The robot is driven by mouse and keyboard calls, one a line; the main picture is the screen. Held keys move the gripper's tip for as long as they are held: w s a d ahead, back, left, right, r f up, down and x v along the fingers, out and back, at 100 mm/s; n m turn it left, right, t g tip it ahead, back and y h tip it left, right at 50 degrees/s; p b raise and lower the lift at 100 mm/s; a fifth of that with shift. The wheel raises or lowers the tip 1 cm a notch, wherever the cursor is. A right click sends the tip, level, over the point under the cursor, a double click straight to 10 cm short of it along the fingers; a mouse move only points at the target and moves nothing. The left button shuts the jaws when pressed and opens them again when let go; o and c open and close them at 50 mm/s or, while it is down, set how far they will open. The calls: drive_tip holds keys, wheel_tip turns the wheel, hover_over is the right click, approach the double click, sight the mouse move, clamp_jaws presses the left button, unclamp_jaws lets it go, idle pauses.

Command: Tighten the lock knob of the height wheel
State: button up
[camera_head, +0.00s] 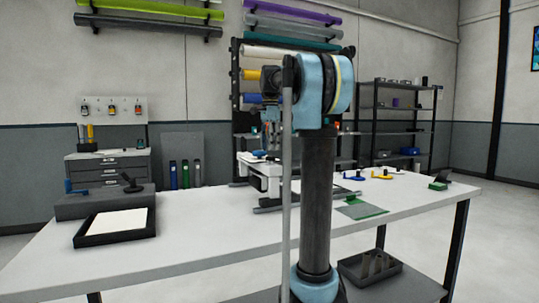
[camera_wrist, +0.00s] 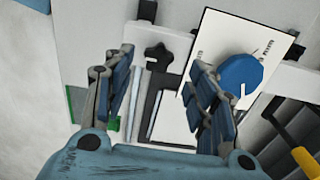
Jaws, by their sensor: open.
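In the wrist view, a blue round wheel (camera_wrist: 241,76) with a small white mark sits on a white printed plate (camera_wrist: 213,38). It appears to be the height wheel. A black lobed knob (camera_wrist: 158,55), which looks like the lock knob, is on the white body left of the plate. My gripper (camera_wrist: 161,62) is open, with its fingers spread to either side of the black knob in the picture. The right finger overlaps the plate near the wheel. I cannot tell the finger-to-knob distance or how tight the knob is. In the head view, my arm partly hides the white machine (camera_head: 263,172).
The machine stands on a long white table (camera_head: 190,235). A black-framed tray (camera_head: 115,227) lies at left, and a green sheet (camera_head: 360,208) lies at right. In the wrist view, a yellow-handled tool (camera_wrist: 305,160) and a dark ribbed part (camera_wrist: 290,120) are at lower right.

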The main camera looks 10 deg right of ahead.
wheel_tip(320, 180, up, 8)
drive_tip(key=shift+f, duration=0.15)
idle(0.6)
